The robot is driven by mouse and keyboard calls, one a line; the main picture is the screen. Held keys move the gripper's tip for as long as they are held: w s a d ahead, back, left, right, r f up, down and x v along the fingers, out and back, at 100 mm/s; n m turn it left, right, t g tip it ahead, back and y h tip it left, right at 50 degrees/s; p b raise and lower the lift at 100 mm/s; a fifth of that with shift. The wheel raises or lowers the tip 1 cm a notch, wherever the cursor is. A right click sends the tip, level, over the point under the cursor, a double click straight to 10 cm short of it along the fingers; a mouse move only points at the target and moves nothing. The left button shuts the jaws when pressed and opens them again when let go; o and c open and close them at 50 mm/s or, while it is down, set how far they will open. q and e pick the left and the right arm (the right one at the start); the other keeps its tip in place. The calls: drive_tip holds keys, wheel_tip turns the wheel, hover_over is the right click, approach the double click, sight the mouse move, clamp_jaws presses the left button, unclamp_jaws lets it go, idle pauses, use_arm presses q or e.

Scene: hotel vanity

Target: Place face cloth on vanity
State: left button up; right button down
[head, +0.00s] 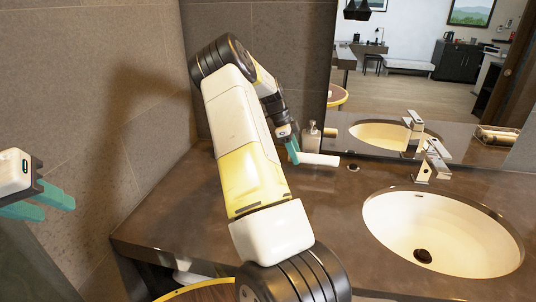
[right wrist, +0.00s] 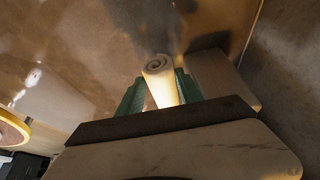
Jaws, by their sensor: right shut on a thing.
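The face cloth is a white roll (head: 318,159). It lies in my right gripper (head: 293,150) over the back of the brown vanity top (head: 185,215). In the right wrist view the rolled cloth (right wrist: 159,78) sits between the two teal fingers, its spiral end facing outward. My right gripper is shut on it. Whether the cloth touches the vanity top is unclear. My left gripper (head: 42,204) is at the far left, away from the vanity, with its teal fingers apart and nothing between them.
A white sink (head: 440,235) with a chrome tap (head: 432,163) takes up the right side. A tray (head: 497,136) shows at the back right. The vanity top left of my right arm is clear up to the tiled wall.

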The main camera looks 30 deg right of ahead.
drive_tip(key=shift+w+a, duration=0.2)
drive_tip(key=shift+w, duration=0.6)
drive_tip(key=shift+f, duration=1.8)
drive_tip(key=c, duration=0.8)
unclamp_jaws()
drive_tip(key=shift+f, duration=0.1)
